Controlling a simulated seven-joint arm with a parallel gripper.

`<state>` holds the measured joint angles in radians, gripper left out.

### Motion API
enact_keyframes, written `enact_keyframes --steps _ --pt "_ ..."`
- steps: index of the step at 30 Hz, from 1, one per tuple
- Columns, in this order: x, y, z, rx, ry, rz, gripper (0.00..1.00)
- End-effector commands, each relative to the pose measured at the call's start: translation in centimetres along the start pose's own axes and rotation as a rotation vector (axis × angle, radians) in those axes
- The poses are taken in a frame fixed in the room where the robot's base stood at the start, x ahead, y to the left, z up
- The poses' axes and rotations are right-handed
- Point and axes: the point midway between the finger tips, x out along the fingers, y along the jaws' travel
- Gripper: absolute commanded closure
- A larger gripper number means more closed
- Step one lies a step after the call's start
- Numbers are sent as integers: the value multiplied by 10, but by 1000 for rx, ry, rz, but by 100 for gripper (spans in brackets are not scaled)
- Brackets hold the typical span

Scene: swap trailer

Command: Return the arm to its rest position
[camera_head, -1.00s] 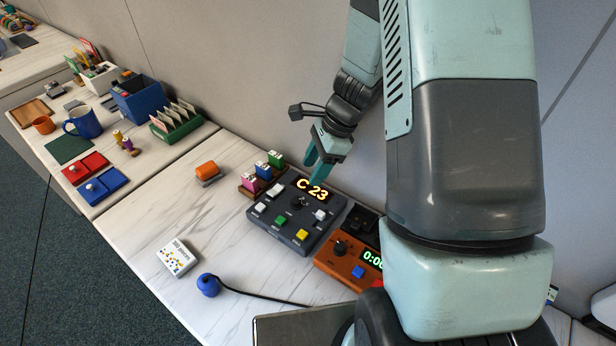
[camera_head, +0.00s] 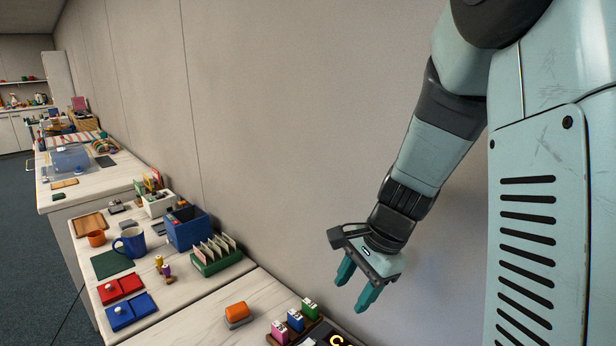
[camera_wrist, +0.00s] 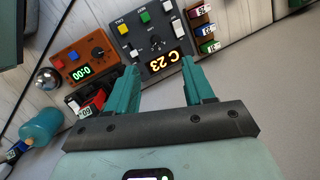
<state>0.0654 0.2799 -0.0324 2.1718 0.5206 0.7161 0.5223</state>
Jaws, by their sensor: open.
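My gripper (camera_head: 358,284) hangs at the end of my arm in front of the grey wall, raised above the back of the counter. Its two teal fingers are apart with nothing between them. In the wrist view the open fingers (camera_wrist: 162,88) point toward a dark control box (camera_wrist: 148,25) whose display reads C 23. The fingers appear clear of the box. In the head view only the top edge of that box shows at the bottom.
An orange timer box (camera_wrist: 84,58) reading 0:00 stands beside the control box. Small coloured blocks (camera_head: 295,320) sit in a wooden rack below my gripper. An orange cylinder (camera_head: 236,311), a green file rack (camera_head: 216,256) and a blue mug (camera_head: 131,242) stand to the left. The wall (camera_head: 290,130) is close behind.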

Motion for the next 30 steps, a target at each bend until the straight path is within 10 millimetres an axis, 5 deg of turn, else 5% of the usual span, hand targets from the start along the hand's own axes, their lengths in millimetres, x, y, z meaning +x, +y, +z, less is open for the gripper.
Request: enact_keyframes --steps 1,6,15,21,30 --pt "-25 2 13 -97 33 -17 47" --pt "-86 24 49 -407 144 -31 47" --pt "-160 87 100 -888 386 12 47" --pt "-180 120 114 -1067 505 59 47" --pt "-184 129 117 -1116 538 78 47"
